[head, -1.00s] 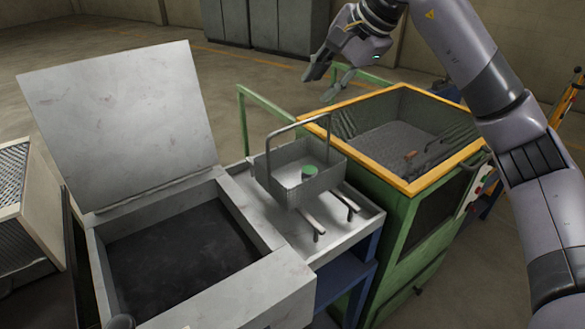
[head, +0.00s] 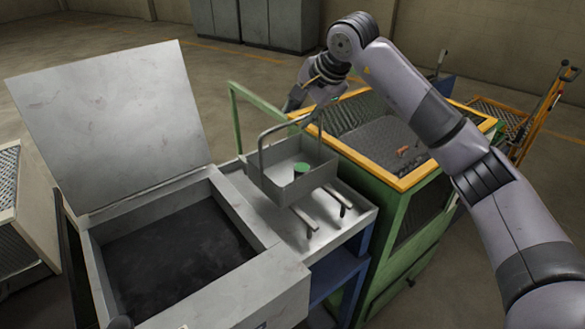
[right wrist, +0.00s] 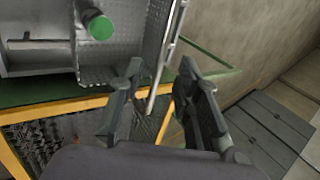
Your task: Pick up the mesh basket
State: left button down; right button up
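The grey mesh basket (head: 296,188) stands on the metal shelf between the open-lidded box and the green machine. Its tall hoop handle (head: 262,150) is upright. A green-topped cylinder (head: 301,168) is inside the basket. My right gripper (head: 306,103) is above and behind the basket, close to the top of the handle. In the right wrist view its two fingers (right wrist: 160,75) are spread, with the handle bar (right wrist: 169,45) seen between them; I cannot tell whether they touch it. The basket also shows there (right wrist: 125,45). My left gripper is not in view.
The green machine (head: 400,225) with a yellow rim (head: 405,184) stands right of the basket, open on top. A green rail (head: 236,122) rises behind the shelf (head: 345,226). The box (head: 250,290) with its raised lid (head: 110,125) is at left.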

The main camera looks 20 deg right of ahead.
aim_at(293, 122)
jog(key=x, duration=0.4)
jog(key=shift+a+f+p, duration=0.1)
jog(key=shift+p, duration=0.25)
jog(key=shift+c, duration=0.3)
grip_shut()
dwell(0.5)
